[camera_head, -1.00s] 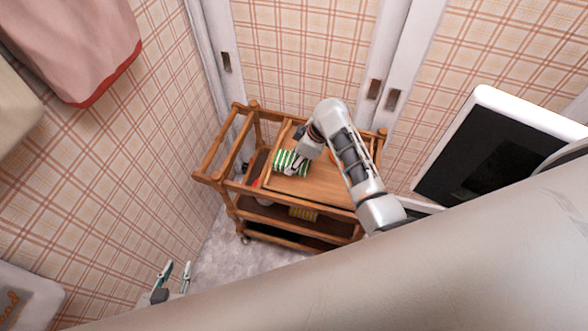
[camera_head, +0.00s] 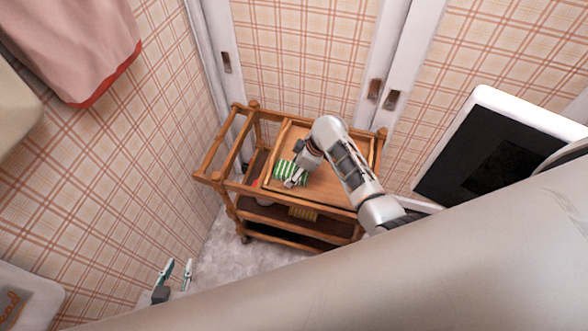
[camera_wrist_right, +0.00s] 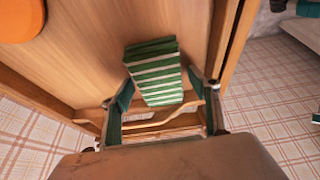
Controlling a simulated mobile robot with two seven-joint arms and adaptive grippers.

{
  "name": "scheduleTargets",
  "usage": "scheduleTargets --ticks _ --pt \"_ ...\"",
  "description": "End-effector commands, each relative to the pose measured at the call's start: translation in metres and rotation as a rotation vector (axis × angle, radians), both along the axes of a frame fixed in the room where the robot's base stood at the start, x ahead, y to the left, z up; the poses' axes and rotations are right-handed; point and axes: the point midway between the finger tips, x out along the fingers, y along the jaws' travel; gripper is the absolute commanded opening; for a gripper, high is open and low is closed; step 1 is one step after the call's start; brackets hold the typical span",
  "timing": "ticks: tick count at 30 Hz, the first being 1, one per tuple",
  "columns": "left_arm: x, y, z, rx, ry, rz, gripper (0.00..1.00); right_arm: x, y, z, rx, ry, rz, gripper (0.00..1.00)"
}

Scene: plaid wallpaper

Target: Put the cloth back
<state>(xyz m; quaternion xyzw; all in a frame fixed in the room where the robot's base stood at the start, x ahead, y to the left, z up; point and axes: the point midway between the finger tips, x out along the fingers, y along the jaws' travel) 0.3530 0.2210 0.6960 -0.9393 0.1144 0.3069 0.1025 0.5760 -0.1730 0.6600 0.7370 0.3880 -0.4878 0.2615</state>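The cloth (camera_head: 284,170), green with white stripes and folded, is on the wooden tray top (camera_head: 325,192) of the trolley, near its left side. It also shows in the right wrist view (camera_wrist_right: 152,62). My right gripper (camera_head: 294,182) is low over the tray at the cloth. In the wrist view its two fingers (camera_wrist_right: 160,86) are apart, one on each side of the cloth's near end, with a gap visible on the right. My left gripper (camera_head: 177,274) is open and empty at the lower left, far from the trolley.
The wooden trolley (camera_head: 211,155) has rails and lower shelves, with a yellow item (camera_head: 303,214) on one. An orange object (camera_wrist_right: 20,18) lies on the tray. Plaid walls stand close behind and left. A dark-screened white panel (camera_head: 490,150) is at right.

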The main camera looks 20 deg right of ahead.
Motion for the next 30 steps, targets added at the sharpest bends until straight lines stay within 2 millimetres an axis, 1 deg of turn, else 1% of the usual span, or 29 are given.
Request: scheduleTargets --ticks 8,14,17,27,30 --pt "-0.001 0.004 -0.001 0.009 0.001 -0.006 0.26 0.0 0.0 0.0 0.0 0.0 0.0 0.62" --pt "-0.002 0.005 -0.002 0.013 0.003 -0.008 0.26 -0.001 -0.003 0.009 0.001 -0.002 0.0 0.62" --pt "-0.003 0.005 -0.003 0.013 0.005 -0.008 0.26 -0.004 -0.007 0.02 0.0 -0.002 -0.001 0.62" --pt "-0.003 0.002 -0.002 0.005 0.005 -0.003 0.26 -0.018 -0.027 0.08 0.0 -0.004 0.0 0.62" --pt "-0.003 0.001 -0.002 0.001 0.005 0.0 0.26 -0.022 -0.033 0.095 -0.001 -0.003 0.0 0.62"
